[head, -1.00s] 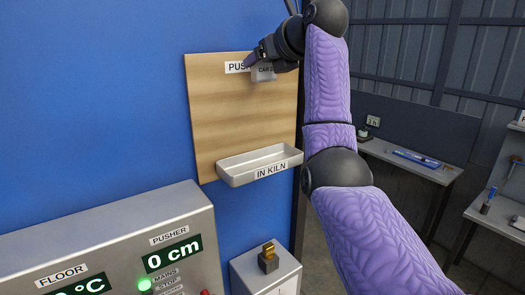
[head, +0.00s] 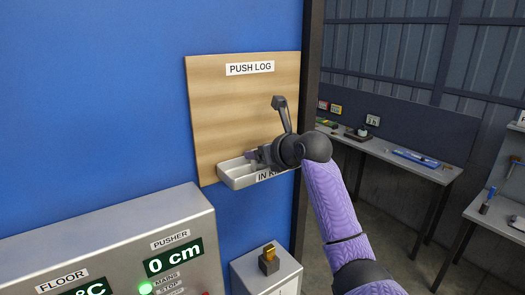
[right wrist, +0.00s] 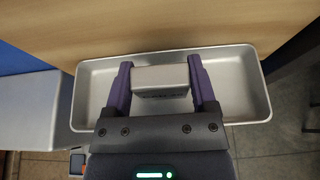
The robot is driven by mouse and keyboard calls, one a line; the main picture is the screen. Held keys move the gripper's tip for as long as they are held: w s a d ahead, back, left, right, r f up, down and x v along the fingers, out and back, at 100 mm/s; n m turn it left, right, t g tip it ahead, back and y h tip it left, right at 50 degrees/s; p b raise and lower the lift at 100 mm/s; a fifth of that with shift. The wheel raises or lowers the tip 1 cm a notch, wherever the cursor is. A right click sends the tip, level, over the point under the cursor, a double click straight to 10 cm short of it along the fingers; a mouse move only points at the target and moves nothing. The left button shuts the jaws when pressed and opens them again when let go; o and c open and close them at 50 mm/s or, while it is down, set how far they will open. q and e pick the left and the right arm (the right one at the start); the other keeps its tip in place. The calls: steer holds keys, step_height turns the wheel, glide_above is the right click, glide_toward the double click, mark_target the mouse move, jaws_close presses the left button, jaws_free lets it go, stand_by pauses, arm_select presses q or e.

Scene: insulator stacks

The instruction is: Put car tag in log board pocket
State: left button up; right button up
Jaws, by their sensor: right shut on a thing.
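The car tag (right wrist: 160,82) is a small pale grey block with dark lettering that I cannot read now. My right gripper (right wrist: 160,88) is shut on it, with one purple finger on each side. In the right wrist view the tag is over the silver tray pocket (right wrist: 232,70); I cannot tell if it touches the floor of the pocket. In the head view my right gripper (head: 255,156) is at the pocket (head: 230,180), which is labelled IN KILN and partly hidden by my arm. The wooden PUSH LOG board (head: 235,110) is behind the pocket. My left gripper is not in view.
A control panel (head: 120,240) with a PUSHER 0 cm display stands at the lower left. A grey box (head: 262,283) with a brass-coloured switch is below the pocket. A side bench (head: 420,168) stands at the right.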

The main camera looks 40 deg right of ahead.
steer(key=shift+f, duration=0.1)
steer(key=o, duration=1.2)
steer(key=shift+o, duration=0.2)
steer(key=shift+s+r+b, duration=0.2)
steer(key=shift+s+b, duration=0.1)
steer(key=b+v, duration=0.3)
steer(key=v, duration=0.8)
steer(key=shift+s, duration=0.15)
steer(key=shift+r, duration=0.15)
